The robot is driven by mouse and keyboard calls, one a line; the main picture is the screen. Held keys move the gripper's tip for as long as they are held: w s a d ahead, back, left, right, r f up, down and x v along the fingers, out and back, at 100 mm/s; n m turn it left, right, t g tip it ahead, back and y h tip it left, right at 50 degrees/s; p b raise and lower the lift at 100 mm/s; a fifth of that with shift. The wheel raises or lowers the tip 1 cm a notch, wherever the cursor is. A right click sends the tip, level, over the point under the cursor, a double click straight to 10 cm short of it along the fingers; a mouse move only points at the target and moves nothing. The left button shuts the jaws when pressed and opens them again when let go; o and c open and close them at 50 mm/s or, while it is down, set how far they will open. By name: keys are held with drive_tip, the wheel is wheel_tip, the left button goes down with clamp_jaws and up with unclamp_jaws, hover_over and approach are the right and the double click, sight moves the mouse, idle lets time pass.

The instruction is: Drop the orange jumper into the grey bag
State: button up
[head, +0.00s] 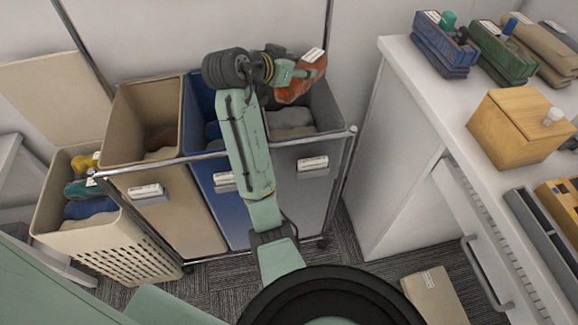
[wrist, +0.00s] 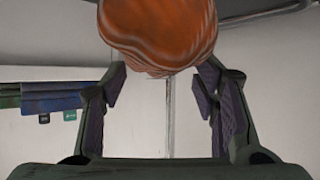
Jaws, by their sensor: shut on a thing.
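The orange jumper (head: 302,80) is a bunched cloth with a white tag, held up over the grey bag (head: 300,185) in the head view. My gripper (head: 288,72) is shut on it, partly hidden by my arm. In the wrist view the jumper (wrist: 160,32) hangs between and beyond the fingertips of my gripper (wrist: 158,85). The grey bag is the right one of three in a metal-framed sorter, with a white label on its front and grey cloth inside. The jumper is above the bag's back part, apart from the cloth inside.
A beige bag (head: 180,215) and a blue bag (head: 232,212) stand left of the grey one. A cream basket (head: 110,245) with clothes is at far left. A white counter (head: 420,100) with folded clothes and a wooden box (head: 515,125) is at right. The sorter's metal rail (head: 335,135) runs along the front.

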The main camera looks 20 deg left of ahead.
drive_tip(key=shift+r, duration=0.15)
drive_tip(key=o, duration=1.5)
drive_tip(key=v, duration=1.2)
drive_tip(key=shift+a, duration=0.1)
